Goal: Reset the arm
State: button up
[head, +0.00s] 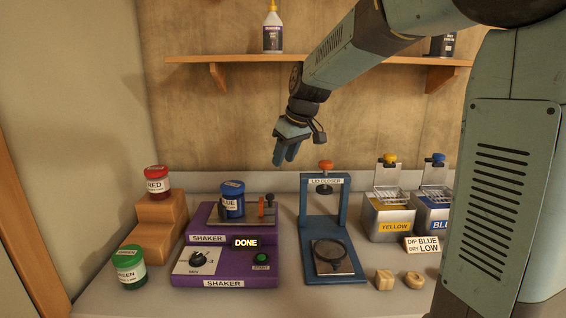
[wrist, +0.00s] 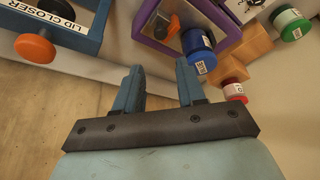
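My gripper (head: 284,152) hangs in the air in front of the wall, above and between the shaker and the lid closer. In the wrist view the two blue fingers of my gripper (wrist: 159,72) stand apart with nothing between them. The blue jar (head: 232,202) sits on the purple shaker (head: 205,281), below and to the left of my gripper, touching neither finger. The shaker's display reads DONE. The blue lid closer (head: 302,215) with its orange knob (head: 326,166) stands to the right of the shaker, its plate empty.
A red jar (head: 157,183) sits on wooden steps (head: 160,212); a green jar (head: 128,268) stands below. Yellow (head: 388,222) and blue (head: 430,217) dip tanks, a sign (head: 422,245) and small wooden pieces (head: 385,279) are at right. A shelf (head: 250,60) with a bottle (head: 272,32) runs behind my arm.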

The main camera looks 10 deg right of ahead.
jog(key=s+d+m+t+h, duration=0.1)
jog(key=s+d+m, duration=0.3)
jog(key=s, duration=1)
jog(key=s+d+m+t+h, duration=0.1)
jog(key=s+d+m, duration=0.2)
jog(key=s+d, duration=0.6)
jog(key=s, duration=0.5)
jog(key=shift+s+d+f+m+h, duration=0.25)
jog(key=shift+s+f+m+h, duration=0.1)
jog(key=shift+f+m+h, duration=0.05)
